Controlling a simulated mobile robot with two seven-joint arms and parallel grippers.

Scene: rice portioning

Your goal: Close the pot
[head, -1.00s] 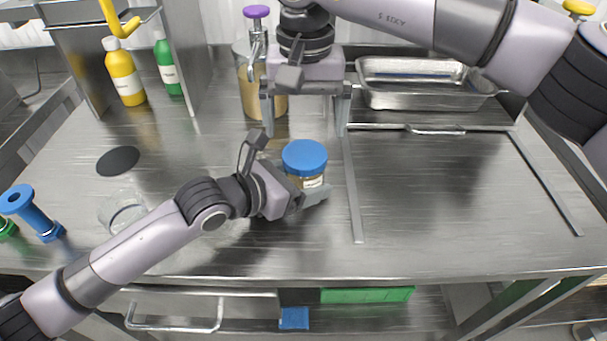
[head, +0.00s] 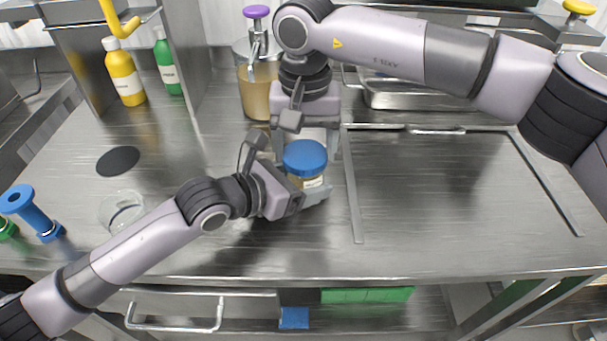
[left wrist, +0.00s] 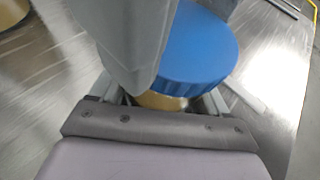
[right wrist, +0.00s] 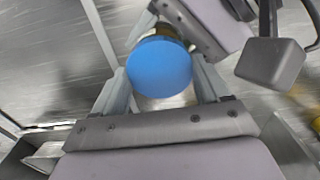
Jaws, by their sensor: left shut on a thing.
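The pot is a small jar of tan contents (head: 311,181) with a blue lid (head: 305,157) seated level on it. My left gripper (head: 308,192) is shut on the jar's body and holds it upright over the table. The lid also shows in the left wrist view (left wrist: 196,50), partly hidden by my right gripper. My right gripper (head: 305,150) is above and behind the jar, pointing down. In the right wrist view its fingers stand apart on both sides of the lid (right wrist: 159,68), with small gaps visible. Whether the lid is screwed tight cannot be seen.
A dispenser jar with a purple knob (head: 258,90) stands behind my right gripper. A metal tray (head: 400,97) is at the back right. A clear glass (head: 120,210) and blue spool-like piece (head: 32,213) are at left. The right table area is clear.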

